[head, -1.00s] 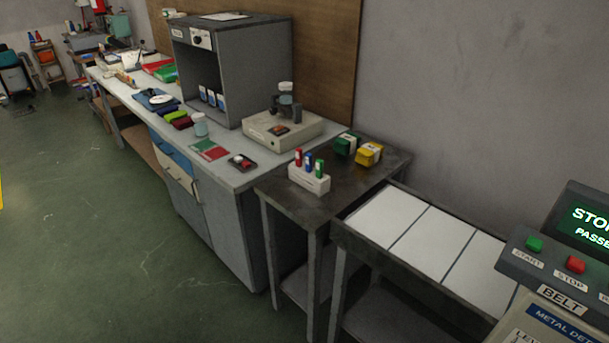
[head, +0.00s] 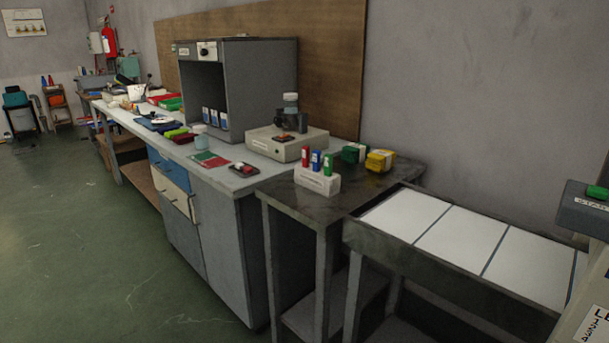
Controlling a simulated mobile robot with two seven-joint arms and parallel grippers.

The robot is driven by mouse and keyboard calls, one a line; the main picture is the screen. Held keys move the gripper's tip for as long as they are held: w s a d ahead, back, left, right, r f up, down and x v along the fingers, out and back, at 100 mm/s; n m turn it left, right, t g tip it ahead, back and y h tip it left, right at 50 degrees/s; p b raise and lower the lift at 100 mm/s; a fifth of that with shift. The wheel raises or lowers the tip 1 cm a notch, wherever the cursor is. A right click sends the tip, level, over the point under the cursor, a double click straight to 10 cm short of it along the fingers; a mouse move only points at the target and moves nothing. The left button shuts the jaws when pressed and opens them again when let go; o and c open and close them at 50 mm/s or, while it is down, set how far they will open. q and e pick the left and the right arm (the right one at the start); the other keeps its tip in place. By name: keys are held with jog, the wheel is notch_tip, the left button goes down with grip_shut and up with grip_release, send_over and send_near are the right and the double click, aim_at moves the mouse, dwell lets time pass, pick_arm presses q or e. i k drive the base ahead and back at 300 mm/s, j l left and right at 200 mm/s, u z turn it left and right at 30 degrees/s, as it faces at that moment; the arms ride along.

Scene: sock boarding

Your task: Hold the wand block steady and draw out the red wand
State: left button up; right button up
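The white wand block (head: 317,179) stands upright on the small dark table (head: 376,194). Three wands stand in it: the red wand (head: 306,156) at the left, a blue wand (head: 316,160) in the middle and a green wand (head: 328,165) at the right. The lower ends of the wands are hidden in the block. Neither of my grippers shows in the head view.
A green box (head: 354,153) and a yellow box (head: 380,161) sit behind the block. A white-topped conveyor (head: 452,233) adjoins on the right. Green floor is clear at left.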

aim_at(306, 150)
jog(key=i+j+z, duration=0.6)
jog(key=j, duration=0.4)
jog(key=i, duration=0.1)
